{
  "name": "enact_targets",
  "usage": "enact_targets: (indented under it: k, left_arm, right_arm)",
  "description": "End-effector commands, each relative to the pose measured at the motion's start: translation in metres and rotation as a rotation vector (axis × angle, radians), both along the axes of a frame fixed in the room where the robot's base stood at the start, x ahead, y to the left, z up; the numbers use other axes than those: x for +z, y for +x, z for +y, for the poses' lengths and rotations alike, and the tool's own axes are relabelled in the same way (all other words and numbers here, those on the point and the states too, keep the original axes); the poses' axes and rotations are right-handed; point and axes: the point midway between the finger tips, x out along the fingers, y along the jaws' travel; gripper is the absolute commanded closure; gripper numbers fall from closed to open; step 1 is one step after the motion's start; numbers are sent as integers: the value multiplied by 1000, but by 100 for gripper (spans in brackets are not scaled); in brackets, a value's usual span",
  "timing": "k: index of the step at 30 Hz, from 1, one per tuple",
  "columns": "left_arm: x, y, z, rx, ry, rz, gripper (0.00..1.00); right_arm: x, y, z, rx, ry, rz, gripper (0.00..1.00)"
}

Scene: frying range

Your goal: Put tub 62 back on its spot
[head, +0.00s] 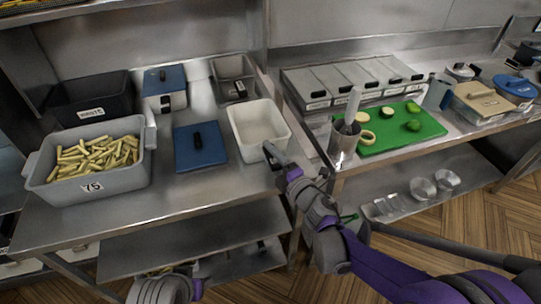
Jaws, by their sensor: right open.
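No number 62 can be read on any tub. A white, open tub (243,110) stands empty on the left steel counter, right of a blue lid (200,147) with a black handle. Any label on it is not visible. My right gripper (271,154) is open at the tub's front right corner; I cannot tell whether it touches the rim. A grey tub (95,190) full of cut fries carries the number 75. My left gripper is out of view; only part of that arm shows at the bottom edge.
Behind stand a dark labelled bin (92,100), a blue-lidded container (165,88) and a steel pan (234,78). Right of a gap are a steel cup (343,143) with a utensil, a green board (405,130) with vegetables and several lidded bins. Shelves run below.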

Motion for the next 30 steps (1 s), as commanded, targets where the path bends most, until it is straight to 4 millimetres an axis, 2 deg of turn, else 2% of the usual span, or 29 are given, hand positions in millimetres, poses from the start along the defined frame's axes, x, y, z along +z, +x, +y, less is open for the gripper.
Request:
enact_targets:
  k: [7, 15, 21, 30]
  left_arm:
    - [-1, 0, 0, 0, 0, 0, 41]
    - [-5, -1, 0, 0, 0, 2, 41]
    - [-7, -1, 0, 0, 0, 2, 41]
    - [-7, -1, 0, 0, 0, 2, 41]
  right_arm:
    - [0, -10, -8, -3, -1, 0, 35]
    - [-1, -55, -38, -4, -1, 0, 35]
    - [0, -81, -54, -2, -1, -1, 35]
    - [0, -91, -60, 0, 0, 0, 35]
